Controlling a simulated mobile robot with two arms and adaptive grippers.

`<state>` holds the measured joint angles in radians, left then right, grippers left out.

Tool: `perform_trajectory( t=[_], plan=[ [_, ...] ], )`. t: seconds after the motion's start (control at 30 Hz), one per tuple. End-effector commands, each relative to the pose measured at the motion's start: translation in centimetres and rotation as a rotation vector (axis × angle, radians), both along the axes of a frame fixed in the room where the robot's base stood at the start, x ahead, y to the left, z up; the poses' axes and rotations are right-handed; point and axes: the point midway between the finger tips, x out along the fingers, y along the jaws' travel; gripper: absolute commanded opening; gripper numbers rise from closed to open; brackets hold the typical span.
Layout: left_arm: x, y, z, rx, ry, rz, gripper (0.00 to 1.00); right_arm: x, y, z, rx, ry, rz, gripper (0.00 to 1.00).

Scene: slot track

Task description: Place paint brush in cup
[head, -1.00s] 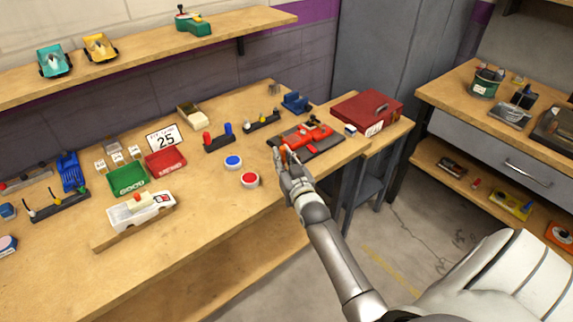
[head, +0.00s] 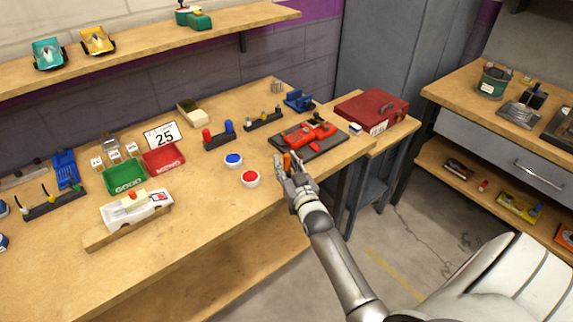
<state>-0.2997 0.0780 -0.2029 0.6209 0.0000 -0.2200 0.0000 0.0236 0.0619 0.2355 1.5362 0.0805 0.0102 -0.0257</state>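My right gripper (head: 288,168) is over the front edge of the main bench, right of the red button. A slim orange-brown piece (head: 287,160), which looks like the paint brush handle, stands up between its fingertips. The fingers appear closed on it; its bristles cannot be made out. A green can (head: 493,82) stands on the right-hand bench. I cannot tell which of these is the task's cup. My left gripper is out of view.
A red car on a dark mat (head: 323,148) lies just behind the gripper. A red button (head: 250,178) and blue button (head: 233,160) are to its left. A red toolbox (head: 368,108) sits on the side table. The bench's front middle is clear.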

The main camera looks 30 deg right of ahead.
Motion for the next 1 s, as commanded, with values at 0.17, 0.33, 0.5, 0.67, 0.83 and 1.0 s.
perform_trajectory(
  t=[0.17,0.33,0.5,0.67,0.83,1.0],
  plan=[
    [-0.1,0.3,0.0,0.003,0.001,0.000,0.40,0.0,0.0,0.0,0.000,0.000,0.000,0.38],
    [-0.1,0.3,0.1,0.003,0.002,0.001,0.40,0.0,0.0,0.3,0.000,-0.001,0.000,0.38],
    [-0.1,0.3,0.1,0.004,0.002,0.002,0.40,-1.3,0.3,0.1,0.000,0.002,0.000,0.38],
    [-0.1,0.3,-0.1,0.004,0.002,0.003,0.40,-4.1,1.0,0.0,0.001,0.003,0.000,0.38],
    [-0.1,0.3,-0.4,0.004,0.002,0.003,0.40,-7.4,1.8,0.0,0.001,0.003,-0.001,0.38],
    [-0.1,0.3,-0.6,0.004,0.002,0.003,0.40,-9.9,2.4,0.0,0.000,0.001,0.000,0.38]
  ],
)
